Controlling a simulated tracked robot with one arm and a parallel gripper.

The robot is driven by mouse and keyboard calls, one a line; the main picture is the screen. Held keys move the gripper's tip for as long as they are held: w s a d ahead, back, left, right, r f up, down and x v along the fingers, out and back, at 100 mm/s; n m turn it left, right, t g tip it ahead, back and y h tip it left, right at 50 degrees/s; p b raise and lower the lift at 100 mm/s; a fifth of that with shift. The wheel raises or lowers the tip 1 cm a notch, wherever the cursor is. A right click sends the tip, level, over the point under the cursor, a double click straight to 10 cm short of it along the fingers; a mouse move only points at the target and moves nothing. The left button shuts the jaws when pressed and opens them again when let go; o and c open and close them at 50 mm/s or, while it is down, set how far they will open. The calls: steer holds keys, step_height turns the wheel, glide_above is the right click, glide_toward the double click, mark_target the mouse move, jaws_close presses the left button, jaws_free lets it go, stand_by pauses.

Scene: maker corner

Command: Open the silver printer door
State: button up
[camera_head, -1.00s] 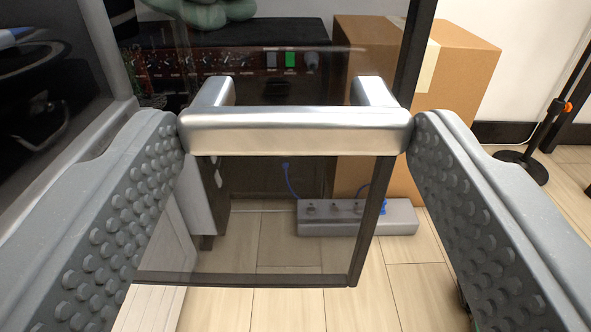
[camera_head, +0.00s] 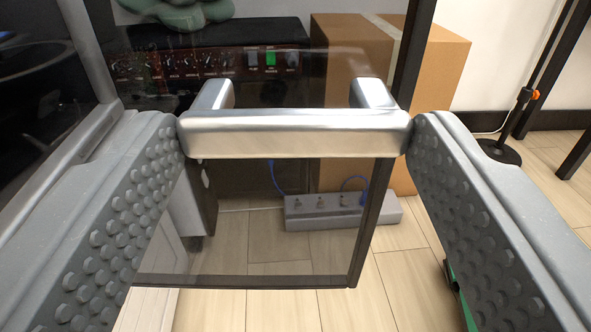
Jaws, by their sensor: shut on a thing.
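The printer door (camera_head: 270,270) is a clear, see-through panel with a dark frame, seen in the middle of the head camera view. A silver bar handle (camera_head: 295,133) is fixed on it by two short posts. My gripper (camera_head: 296,138) has its two studded grey fingers pressed on the left and right ends of the handle, shut on it. The door stands swung out, with the floor and room showing through it. The hinge is not clearly visible.
Behind the door are a black amplifier (camera_head: 215,75) with knobs, a cardboard box (camera_head: 440,65) and a grey power strip (camera_head: 345,211) on the wooden floor. A black stand (camera_head: 500,152) is at the right. Dark printer bodywork (camera_head: 50,80) is at the left.

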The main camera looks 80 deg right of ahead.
mark_target(428, 7)
steer(key=o, duration=1.4)
steer(key=shift+w+r, duration=0.15)
steer(key=shift+w, duration=0.05)
steer(key=shift+s, duration=0.1)
steer(key=r, duration=0.1)
steer(key=r+p, duration=0.1)
steer(key=r, duration=0.1)
steer(key=shift+s+d+r+p, duration=0.1)
steer(key=shift+s+r+p, duration=0.15)
steer(key=shift+r+p, duration=0.1)
steer(key=shift+s+d, duration=0.3)
steer(key=shift+s, duration=0.6)
steer(key=s+d+p, duration=0.1)
steer(key=s, duration=0.3)
steer(key=s+d+p, duration=0.1)
steer(key=s+d, duration=0.1)
steer(key=s, duration=0.2)
steer(key=s+d+r, duration=0.1)
steer(key=s, duration=0.3)
steer(key=shift+s+d+p, duration=0.3)
steer(key=shift+s+p, duration=0.05)
steer(key=shift+p, duration=0.05)
steer(key=shift+s, duration=0.1)
